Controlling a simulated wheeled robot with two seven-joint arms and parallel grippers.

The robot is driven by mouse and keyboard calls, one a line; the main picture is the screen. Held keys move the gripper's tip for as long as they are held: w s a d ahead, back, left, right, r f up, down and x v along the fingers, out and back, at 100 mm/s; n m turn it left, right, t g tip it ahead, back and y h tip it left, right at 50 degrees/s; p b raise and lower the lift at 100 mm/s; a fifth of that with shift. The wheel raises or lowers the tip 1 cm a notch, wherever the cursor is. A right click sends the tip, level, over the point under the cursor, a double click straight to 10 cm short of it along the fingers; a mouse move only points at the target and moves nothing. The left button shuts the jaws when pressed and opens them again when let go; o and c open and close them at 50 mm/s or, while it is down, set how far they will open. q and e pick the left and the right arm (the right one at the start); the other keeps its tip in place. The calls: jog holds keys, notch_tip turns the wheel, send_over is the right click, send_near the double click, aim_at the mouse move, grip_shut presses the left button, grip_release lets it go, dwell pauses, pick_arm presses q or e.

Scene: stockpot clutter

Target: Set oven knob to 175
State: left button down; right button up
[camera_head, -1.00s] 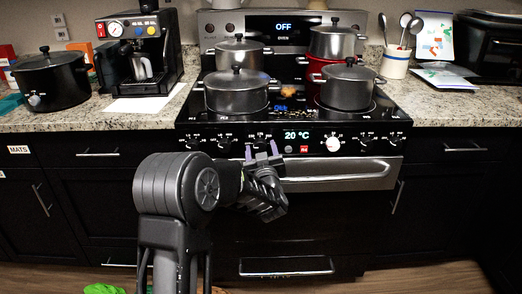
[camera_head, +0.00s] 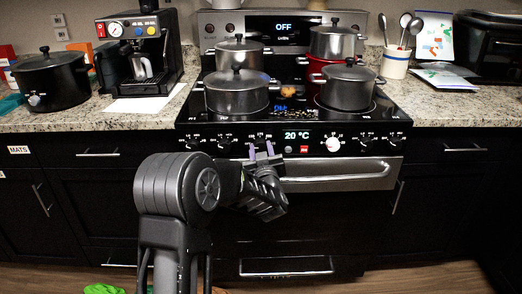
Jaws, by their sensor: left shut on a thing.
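The stove's front panel (camera_head: 225,144) carries a row of black knobs and one white knob (camera_head: 333,144). The small display (camera_head: 297,135) reads 20 °C. My left gripper (camera_head: 261,149) reaches up to the panel left of this display. Its two purple-grey fingers are shut on a black knob (camera_head: 259,139), which they partly hide. The knob's pointer and scale are too small to read. The upper display (camera_head: 283,26) on the backguard reads OFF. My right gripper is out of view.
Several steel pots, one at front left (camera_head: 237,92) and one at front right (camera_head: 347,86), stand on the cooktop above the panel. The oven door handle (camera_head: 340,176) runs just below the knobs. A coffee machine (camera_head: 146,52) stands on the left counter.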

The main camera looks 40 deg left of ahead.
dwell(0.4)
pick_arm(q)
jog(key=m+p, duration=0.1)
jog(key=m, duration=0.3)
jog(key=shift+p, duration=0.3)
jog(key=m+p, duration=0.1)
jog(key=m, duration=0.4)
jog(key=shift+d+t+p, duration=0.1)
jog(key=shift+t+p, duration=0.2)
jog(key=shift+p, duration=0.05)
jog(key=m+p, duration=0.1)
jog(key=m, duration=0.4)
jog(key=shift+p, duration=0.4)
jog(key=shift+f+m+t+p, duration=0.15)
jog(key=shift+m+t+p, duration=0.45)
jog(key=shift+m, duration=1.7)
jog(key=c, duration=0.9)
grip_release()
jog(key=shift+s, duration=0.1)
